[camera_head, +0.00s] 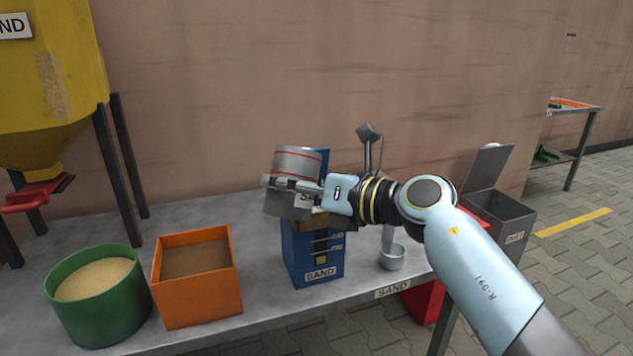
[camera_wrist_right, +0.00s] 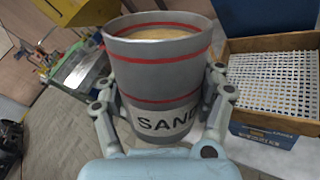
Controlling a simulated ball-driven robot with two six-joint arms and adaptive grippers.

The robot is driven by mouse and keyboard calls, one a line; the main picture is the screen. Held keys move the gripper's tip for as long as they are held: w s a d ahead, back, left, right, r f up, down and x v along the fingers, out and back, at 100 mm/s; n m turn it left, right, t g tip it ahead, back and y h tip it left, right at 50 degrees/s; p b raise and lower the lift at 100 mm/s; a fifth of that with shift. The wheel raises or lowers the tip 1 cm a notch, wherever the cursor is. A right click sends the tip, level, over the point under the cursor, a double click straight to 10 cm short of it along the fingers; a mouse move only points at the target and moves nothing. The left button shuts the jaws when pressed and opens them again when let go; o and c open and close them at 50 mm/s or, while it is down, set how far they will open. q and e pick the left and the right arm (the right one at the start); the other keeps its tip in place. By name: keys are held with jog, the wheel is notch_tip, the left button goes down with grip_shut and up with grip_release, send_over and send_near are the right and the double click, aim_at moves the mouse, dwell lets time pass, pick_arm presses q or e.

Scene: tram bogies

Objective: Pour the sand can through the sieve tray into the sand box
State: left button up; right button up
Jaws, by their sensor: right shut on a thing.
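The grey sand can (camera_head: 298,160) with red bands is held up over the table, in front of the blue sand box's upper left. In the right wrist view the can (camera_wrist_right: 160,70) shows its SAND label and pale sand inside, below the rim. My right gripper (camera_head: 290,187) is shut around the can's lower half. The blue sand box (camera_head: 318,262) stands on the table. The sieve tray (camera_wrist_right: 270,85), a wooden frame with white mesh, sits on top of it, right of the can in the wrist view. The can partly hides the tray in the head view. My left gripper is not in view.
A green tub (camera_head: 97,305) of sand and an orange box (camera_head: 198,290) of brown material stand left on the grey table. A grey cup (camera_head: 392,257) stands right of the sand box. A yellow hopper (camera_head: 50,80) is at far left, an open grey bin (camera_head: 503,222) at right.

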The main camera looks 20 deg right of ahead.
jog(key=shift+w+d+m+p, duration=0.2)
jog(key=shift+w+m+p, duration=0.1)
jog(key=shift+m, duration=0.2)
dwell(1.2)
jog(key=shift+d+m+g+p, duration=0.1)
jog(key=shift+m+g+p, duration=0.3)
jog(key=shift+m, duration=0.2)
dwell(1.8)
jog(key=shift+r+m+g+p, duration=0.3)
jog(key=shift+r+m+p, duration=0.1)
jog(key=shift+m+p, duration=0.35)
dwell(1.6)
jog(key=shift+f+m+g+y, duration=0.25)
jog(key=shift+m+g+y, duration=0.05)
jog(key=shift+m, duration=0.25)
dwell(1.0)
